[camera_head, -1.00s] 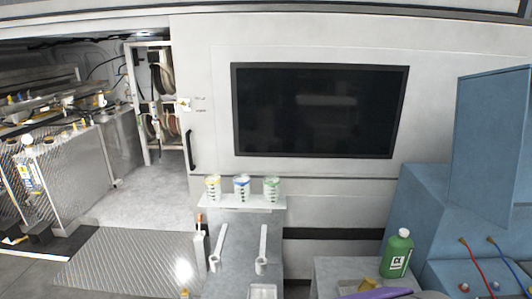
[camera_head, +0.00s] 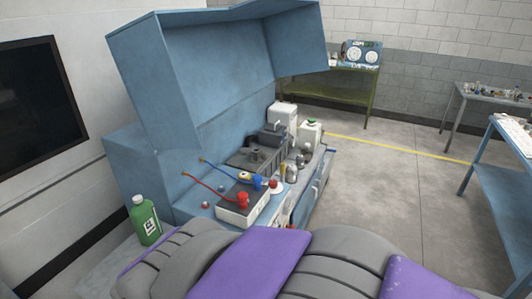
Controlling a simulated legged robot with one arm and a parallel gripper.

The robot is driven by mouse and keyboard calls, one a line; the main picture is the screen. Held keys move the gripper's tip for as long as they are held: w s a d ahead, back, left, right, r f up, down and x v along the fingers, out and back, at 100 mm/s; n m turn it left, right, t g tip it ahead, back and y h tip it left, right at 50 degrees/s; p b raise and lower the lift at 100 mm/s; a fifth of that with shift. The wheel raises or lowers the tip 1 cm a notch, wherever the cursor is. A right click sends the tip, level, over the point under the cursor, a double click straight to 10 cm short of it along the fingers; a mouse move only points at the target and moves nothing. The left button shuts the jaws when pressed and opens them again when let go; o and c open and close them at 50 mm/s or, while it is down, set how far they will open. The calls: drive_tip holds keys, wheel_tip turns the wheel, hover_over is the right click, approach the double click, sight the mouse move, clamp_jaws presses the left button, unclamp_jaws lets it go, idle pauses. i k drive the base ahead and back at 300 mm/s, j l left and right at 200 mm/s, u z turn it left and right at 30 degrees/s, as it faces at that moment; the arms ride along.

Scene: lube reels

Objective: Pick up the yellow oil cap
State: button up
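I cannot make out the yellow oil cap for certain. A small pale yellowish round part (camera_head: 244,176) shows by the black-topped battery (camera_head: 240,205), but it is too small to identify. The battery sits on the front of a blue engine-bay-like unit (camera_head: 190,110) with its lid raised. Red and blue cables run to it. My grey and purple arm fills the bottom of the view and hides what lies below. My gripper is not in view.
A green bottle (camera_head: 146,220) stands on a grey surface at the left, beside the blue unit. A white container (camera_head: 285,115) stands at its back. A green workbench (camera_head: 340,92) and blue table (camera_head: 505,165) lie beyond. The floor (camera_head: 400,180) between them is clear.

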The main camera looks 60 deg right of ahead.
sight(244, 175)
drive_tip(key=z, duration=1.75)
drive_tip(key=u, duration=0.45)
drive_tip(key=i+l+u, duration=0.4)
drive_tip(key=l+u, duration=0.15)
drive_tip(key=i+l+u, duration=0.1)
drive_tip(key=l+u, duration=0.15)
drive_tip(key=l, duration=0.25)
drive_tip(key=i+l+u, duration=0.1)
drive_tip(key=l+u, duration=0.15)
drive_tip(key=l, duration=0.15)
drive_tip(key=i+l, duration=0.1)
drive_tip(key=l, duration=0.35)
drive_tip(key=i+l, duration=0.1)
drive_tip(key=l, duration=0.35)
drive_tip(key=i+l+u, duration=0.1)
drive_tip(key=l, duration=0.35)
drive_tip(key=i+l, duration=0.1)
drive_tip(key=l, duration=0.35)
